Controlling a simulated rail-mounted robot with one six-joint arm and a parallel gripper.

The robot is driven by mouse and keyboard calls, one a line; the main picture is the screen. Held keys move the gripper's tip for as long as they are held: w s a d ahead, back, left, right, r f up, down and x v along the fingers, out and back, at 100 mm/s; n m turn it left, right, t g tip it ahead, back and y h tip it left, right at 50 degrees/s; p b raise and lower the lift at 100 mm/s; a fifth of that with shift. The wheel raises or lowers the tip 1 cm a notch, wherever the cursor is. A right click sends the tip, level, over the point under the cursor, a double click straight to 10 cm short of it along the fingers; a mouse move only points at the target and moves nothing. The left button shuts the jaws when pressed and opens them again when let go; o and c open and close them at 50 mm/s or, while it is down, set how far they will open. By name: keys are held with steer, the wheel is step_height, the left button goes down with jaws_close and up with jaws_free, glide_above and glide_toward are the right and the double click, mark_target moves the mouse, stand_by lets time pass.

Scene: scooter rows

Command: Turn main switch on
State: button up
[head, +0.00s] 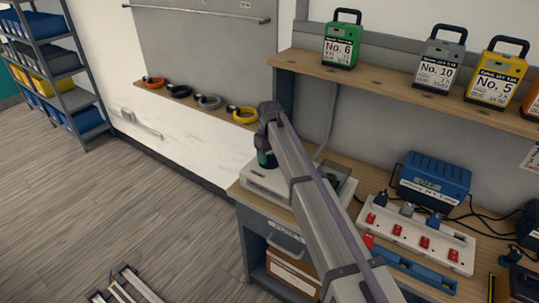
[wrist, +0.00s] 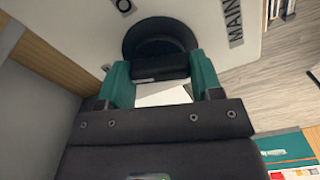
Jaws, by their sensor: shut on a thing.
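The main switch is a round black rotary knob with a raised grip bar (wrist: 158,66), in the top middle of the wrist view. It sits on a pale panel (wrist: 90,22) with an "O" mark to its left and the letters "MAIN" to its right, partly cut off. My gripper (wrist: 161,76) has its teal fingers on both sides of the grip bar and is shut on it. In the head view my gripper (head: 265,160) points down onto a white box (head: 268,183) at the bench's left end. The knob is hidden there behind the gripper and arm.
A white power strip with red switches (head: 417,233) and a blue unit (head: 434,180) stand on the bench to the right, with cables around them. A shelf (head: 395,85) above carries several labelled battery packs. Coloured rings lie on a left ledge (head: 195,104). The floor at left is mostly clear.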

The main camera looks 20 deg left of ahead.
mark_target(269, 155)
steer(key=m, duration=1.4)
stand_by(0.4)
steer(key=o, duration=0.9)
step_height(269, 155, up, 11)
steer(key=p, duration=1)
steer(key=shift+f+p, duration=0.1)
steer(key=shift+p, duration=0.3)
